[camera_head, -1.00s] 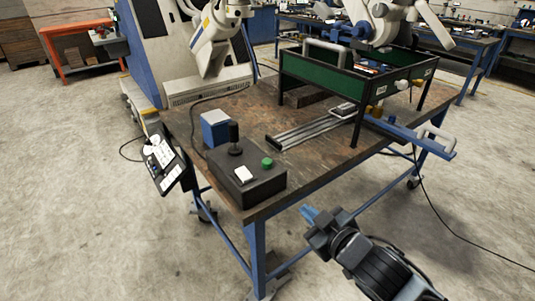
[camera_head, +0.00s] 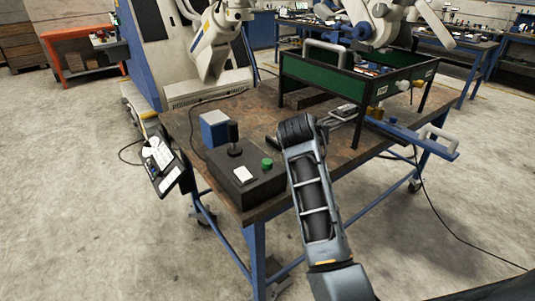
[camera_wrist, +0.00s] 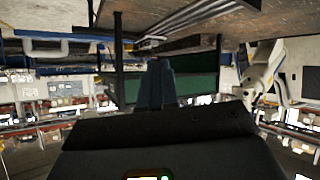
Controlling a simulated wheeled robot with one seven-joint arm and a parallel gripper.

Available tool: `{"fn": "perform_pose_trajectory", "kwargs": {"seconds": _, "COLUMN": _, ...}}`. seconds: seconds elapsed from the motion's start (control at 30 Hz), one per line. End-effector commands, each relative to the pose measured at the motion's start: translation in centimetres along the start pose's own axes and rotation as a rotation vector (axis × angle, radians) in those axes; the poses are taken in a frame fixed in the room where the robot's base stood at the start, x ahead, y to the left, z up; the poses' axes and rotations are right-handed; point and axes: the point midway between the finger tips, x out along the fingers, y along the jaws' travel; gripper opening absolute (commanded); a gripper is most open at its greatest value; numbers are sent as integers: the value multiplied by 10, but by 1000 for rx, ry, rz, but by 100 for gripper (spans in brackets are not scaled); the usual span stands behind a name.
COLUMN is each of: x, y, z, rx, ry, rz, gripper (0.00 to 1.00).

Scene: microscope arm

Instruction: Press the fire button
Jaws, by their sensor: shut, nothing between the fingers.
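A dark control box (camera_head: 240,178) sits at the near left corner of the worktable. I cannot read which one is the fire button. My arm stretches up just right of the box, and its bend hides my fingers in the head view. In the wrist view, my gripper (camera_wrist: 160,68) shows blue fingers shut together and empty, with the table at the top of the picture. The control box does not show there.
A blue-and-white box (camera_head: 214,128) stands behind the joystick. A green-walled rack (camera_head: 310,77) stands at the table's back right, and it also fills the middle of the wrist view (camera_wrist: 195,85).

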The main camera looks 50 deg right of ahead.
Motion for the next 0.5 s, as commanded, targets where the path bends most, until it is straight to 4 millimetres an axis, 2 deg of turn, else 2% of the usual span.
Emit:
{"fn": "perform_pose_trajectory", "kwargs": {"seconds": 0.27, "x": 0, "y": -12, "z": -21, "rx": 222, "ry": -221, "rz": 103, "gripper": 0}}
{"fn": "perform_pose_trajectory", "kwargs": {"seconds": 0.5, "x": -16, "y": -30, "z": -32, "rx": 392, "ry": -445, "rz": 160, "gripper": 0}}
